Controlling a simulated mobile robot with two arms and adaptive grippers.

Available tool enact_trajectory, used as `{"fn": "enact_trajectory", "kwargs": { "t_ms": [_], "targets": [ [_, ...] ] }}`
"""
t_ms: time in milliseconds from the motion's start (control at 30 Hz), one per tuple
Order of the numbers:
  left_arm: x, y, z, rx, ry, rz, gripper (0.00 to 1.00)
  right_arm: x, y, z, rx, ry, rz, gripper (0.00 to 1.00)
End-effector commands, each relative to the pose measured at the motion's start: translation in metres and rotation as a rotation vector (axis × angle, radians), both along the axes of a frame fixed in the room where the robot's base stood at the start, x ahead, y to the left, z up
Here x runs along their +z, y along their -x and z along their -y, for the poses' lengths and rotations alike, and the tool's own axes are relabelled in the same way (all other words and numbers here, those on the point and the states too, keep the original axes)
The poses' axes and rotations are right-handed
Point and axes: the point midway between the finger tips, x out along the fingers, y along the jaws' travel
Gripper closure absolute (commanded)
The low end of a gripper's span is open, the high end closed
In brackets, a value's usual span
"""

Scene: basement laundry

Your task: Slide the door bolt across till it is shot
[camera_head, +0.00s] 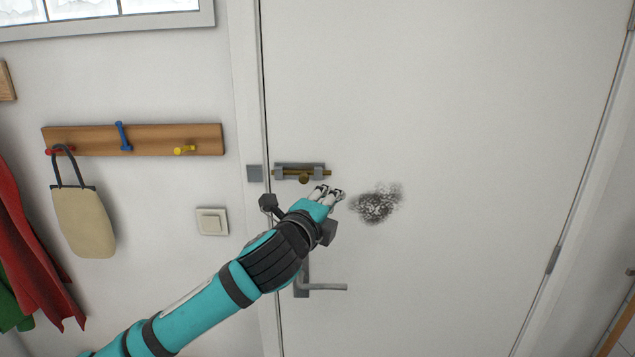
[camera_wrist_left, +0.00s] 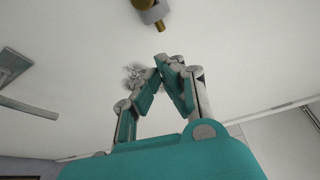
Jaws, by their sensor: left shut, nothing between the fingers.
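The door bolt (camera_head: 318,172) is a brass rod in grey brackets on the white door, with a round brass knob (camera_head: 304,180) below it. The rod's left end stops short of the grey keeper (camera_head: 254,173) on the door frame, with a gap between. My left gripper (camera_head: 331,191) is shut and empty, just right of and below the knob, apart from it in the head view. In the left wrist view, the closed fingertips (camera_wrist_left: 163,59) lie below a brass end (camera_wrist_left: 160,27) of the bolt in a grey bracket. My right gripper is not in view.
A grey door handle (camera_head: 325,287) is below the bolt, partly behind my left arm. A dark speckled patch (camera_head: 376,204) marks the door right of my gripper. A light switch (camera_head: 212,221) and a coat rack (camera_head: 100,139) with a bag (camera_head: 84,222) are left of the door.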

Motion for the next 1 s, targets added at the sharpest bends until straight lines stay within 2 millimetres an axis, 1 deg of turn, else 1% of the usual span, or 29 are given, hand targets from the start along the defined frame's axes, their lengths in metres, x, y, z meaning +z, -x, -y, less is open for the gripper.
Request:
{"fn": "enact_trajectory", "kwargs": {
  "t_ms": [33, 167, 200, 300, 400, 600, 867, 933, 1000],
  "targets": [
    [0.003, -0.011, 0.005, 0.0, 0.0, -0.002, 1.0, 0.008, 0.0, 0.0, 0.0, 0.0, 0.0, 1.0],
    [0.001, -0.035, 0.015, 0.001, -0.001, -0.002, 1.0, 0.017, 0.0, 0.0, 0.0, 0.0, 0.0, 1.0],
    [0.003, -0.038, 0.01, 0.003, -0.002, -0.001, 1.0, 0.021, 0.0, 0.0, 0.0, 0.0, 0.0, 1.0],
    [0.005, -0.037, -0.008, 0.003, -0.002, 0.0, 1.0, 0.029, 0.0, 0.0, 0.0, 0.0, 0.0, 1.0],
    [0.005, -0.038, -0.017, 0.001, -0.001, 0.0, 1.0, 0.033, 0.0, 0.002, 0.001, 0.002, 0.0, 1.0],
    [0.005, -0.038, -0.024, -0.001, 0.0, 0.001, 1.0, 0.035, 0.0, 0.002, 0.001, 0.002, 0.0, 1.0],
    [0.004, -0.037, -0.025, -0.001, 0.0, 0.001, 1.0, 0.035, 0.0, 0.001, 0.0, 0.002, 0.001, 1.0],
    [0.005, -0.038, -0.03, 0.002, -0.001, 0.001, 1.0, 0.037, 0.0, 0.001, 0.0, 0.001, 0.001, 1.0],
    [0.006, -0.039, -0.042, 0.004, -0.002, -0.001, 1.0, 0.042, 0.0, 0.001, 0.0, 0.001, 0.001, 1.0]
  ]
}}
